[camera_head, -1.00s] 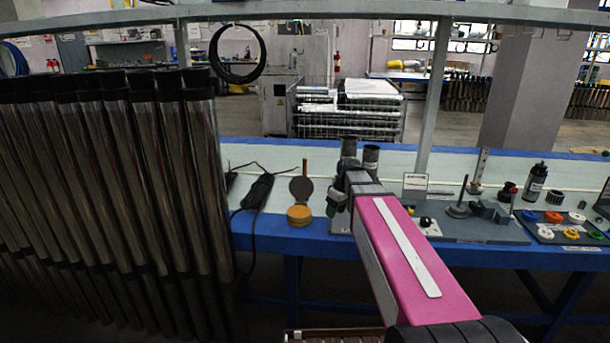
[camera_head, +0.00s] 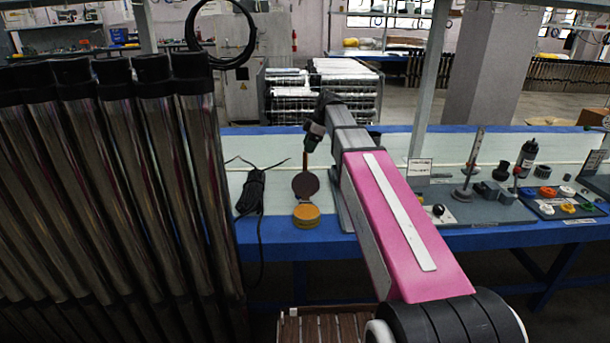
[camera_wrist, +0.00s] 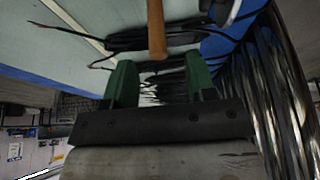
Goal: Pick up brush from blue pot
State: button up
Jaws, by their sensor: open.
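The brush shows as an upright wooden handle (camera_head: 305,160) behind a round dark disc (camera_head: 305,184) on the blue-edged bench. A round yellow-orange pot (camera_head: 306,216) stands just in front of the disc; no clearly blue pot shows. The handle's lower end and any bristles are hidden. My gripper (camera_head: 313,138) is above and close to the handle's top. In the wrist view my gripper (camera_wrist: 160,75) has its two green fingers apart with nothing between them. The brown handle (camera_wrist: 156,28) points in from the top edge, near the gap; contact cannot be told.
A bundle of black cable (camera_head: 251,192) lies left of the pot. Tall metal tubes (camera_head: 130,200) fill the left side. At right are a grey fixture board (camera_head: 485,212) and a tray of coloured rings (camera_head: 560,205). The bench front (camera_head: 290,250) has a blue edge.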

aim_at(304, 159)
jog(key=x, duration=0.7)
jog(key=shift+d, duration=0.2)
jog(key=shift+w, duration=0.1)
grip_shut()
